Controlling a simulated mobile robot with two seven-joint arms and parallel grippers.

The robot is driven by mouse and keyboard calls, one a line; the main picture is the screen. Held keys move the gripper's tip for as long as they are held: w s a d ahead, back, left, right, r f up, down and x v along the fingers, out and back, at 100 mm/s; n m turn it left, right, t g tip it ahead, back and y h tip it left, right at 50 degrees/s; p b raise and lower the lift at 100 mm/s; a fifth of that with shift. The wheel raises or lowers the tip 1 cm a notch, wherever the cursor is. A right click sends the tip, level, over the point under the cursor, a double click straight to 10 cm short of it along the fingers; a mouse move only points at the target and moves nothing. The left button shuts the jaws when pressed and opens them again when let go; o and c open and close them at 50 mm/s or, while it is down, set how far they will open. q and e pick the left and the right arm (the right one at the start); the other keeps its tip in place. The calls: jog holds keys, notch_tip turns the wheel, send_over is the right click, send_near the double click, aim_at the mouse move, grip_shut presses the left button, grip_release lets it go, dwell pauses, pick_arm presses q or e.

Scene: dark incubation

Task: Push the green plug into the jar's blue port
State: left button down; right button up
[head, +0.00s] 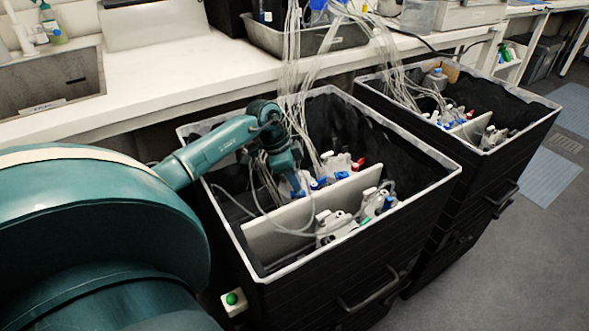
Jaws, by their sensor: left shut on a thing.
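My left gripper (296,186) reaches down into the nearer black bin, just behind its white divider. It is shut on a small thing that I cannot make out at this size. Several pale jars (338,166) with blue and red fittings stand beside it, right of the gripper, behind the divider. More pale jars (333,226) with blue and green parts stand in front of the divider. The jar with the blue port cannot be told apart for certain. A green piece (365,221) shows among the front jars; I cannot tell if it is a plug. My right gripper is out of view.
The nearer bin (312,272) has a pale rim and a white divider (290,225). Bundles of clear tubes (297,70) hang into it, close to my left arm. A second bin (525,117) with jars stands at the right. A bench (130,110) with a sink runs behind.

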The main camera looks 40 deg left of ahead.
pick_arm(q)
jog(key=shift+f, duration=0.6)
jog(key=c, duration=1.4)
grip_release()
jog(key=shift+r, duration=0.1)
